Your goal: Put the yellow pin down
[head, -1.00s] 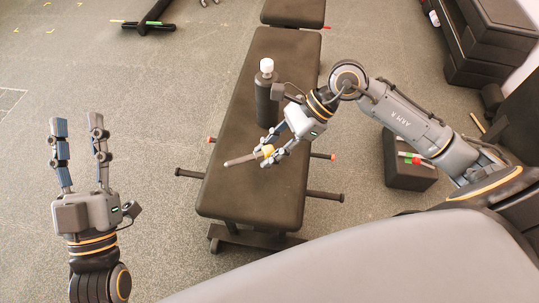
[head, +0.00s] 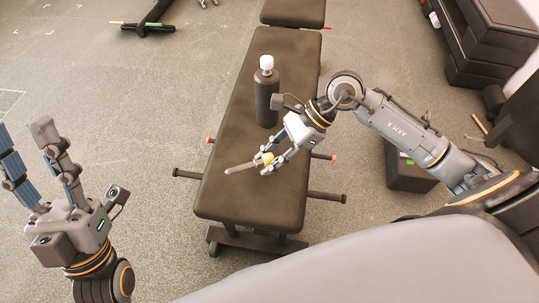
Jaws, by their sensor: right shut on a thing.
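The yellow pin has a yellow head (head: 267,160) and a grey shaft (head: 242,167) that points left. My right gripper (head: 267,164) is shut on the yellow head. It holds the pin over the near half of the dark weight bench (head: 235,205). I cannot tell whether the shaft touches the pad. My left gripper (head: 28,142) is open and empty over the floor at the left, away from the bench.
A black bottle with a white cap (head: 267,95) stands on the bench, behind my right gripper. The near end of the pad is clear. A dark box (head: 408,175) stands on the floor to the right. Pegs stick out from the bench's sides.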

